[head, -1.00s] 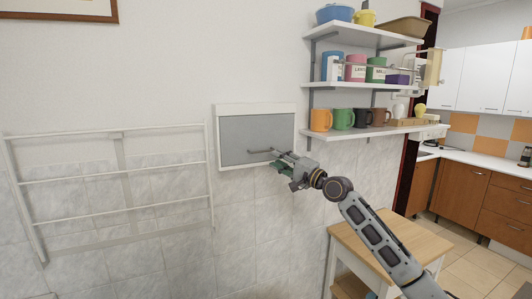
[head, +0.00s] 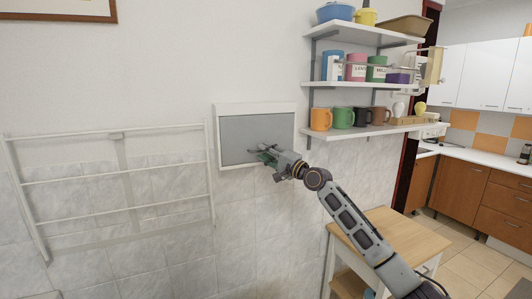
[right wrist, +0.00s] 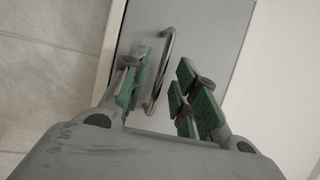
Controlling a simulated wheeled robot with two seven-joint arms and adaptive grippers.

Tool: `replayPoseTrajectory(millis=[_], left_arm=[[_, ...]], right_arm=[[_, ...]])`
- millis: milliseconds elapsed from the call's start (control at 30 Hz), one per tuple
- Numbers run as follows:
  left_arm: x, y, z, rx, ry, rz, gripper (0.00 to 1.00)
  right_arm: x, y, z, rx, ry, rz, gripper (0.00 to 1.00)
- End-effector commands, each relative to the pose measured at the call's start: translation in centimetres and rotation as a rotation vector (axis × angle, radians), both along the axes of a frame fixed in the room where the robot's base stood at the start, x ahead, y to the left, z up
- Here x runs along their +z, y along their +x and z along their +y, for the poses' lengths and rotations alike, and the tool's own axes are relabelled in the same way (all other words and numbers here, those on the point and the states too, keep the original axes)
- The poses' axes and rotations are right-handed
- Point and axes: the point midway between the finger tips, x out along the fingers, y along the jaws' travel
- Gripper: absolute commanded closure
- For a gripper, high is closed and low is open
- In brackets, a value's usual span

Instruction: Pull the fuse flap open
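The fuse flap (head: 240,133) is a grey panel in a white frame on the wall, and it looks closed in the head view. In the right wrist view the flap (right wrist: 213,42) fills the middle. Its metal bar handle (right wrist: 160,72) lies between the two green-padded fingers of my right gripper (right wrist: 158,92), which are apart on either side of it. In the head view my right gripper (head: 264,153) is at the handle and hides most of it. I cannot tell whether a finger touches the handle. My left gripper is not in view.
A white wall drying rack (head: 115,175) is left of the flap. Shelves (head: 362,131) with mugs and bowls hang to the right. A small wooden table (head: 400,232) stands below them, under my right arm. The tiled wall below the flap is clear.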

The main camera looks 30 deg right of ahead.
Motion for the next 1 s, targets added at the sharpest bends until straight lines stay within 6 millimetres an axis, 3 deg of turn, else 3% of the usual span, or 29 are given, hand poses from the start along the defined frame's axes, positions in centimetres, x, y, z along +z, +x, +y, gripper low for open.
replayPoseTrajectory(millis=[400, 633, 1000], left_arm=[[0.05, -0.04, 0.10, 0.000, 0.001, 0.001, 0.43], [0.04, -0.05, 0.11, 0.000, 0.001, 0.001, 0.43], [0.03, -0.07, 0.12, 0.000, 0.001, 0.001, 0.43]], right_arm=[[0.02, 0.27, 0.09, 0.000, 0.000, 0.000, 0.71], [0.02, 0.26, 0.09, 0.000, 0.000, 0.001, 1.00], [-0.02, 0.25, 0.09, 0.000, 0.000, 0.001, 1.00]])
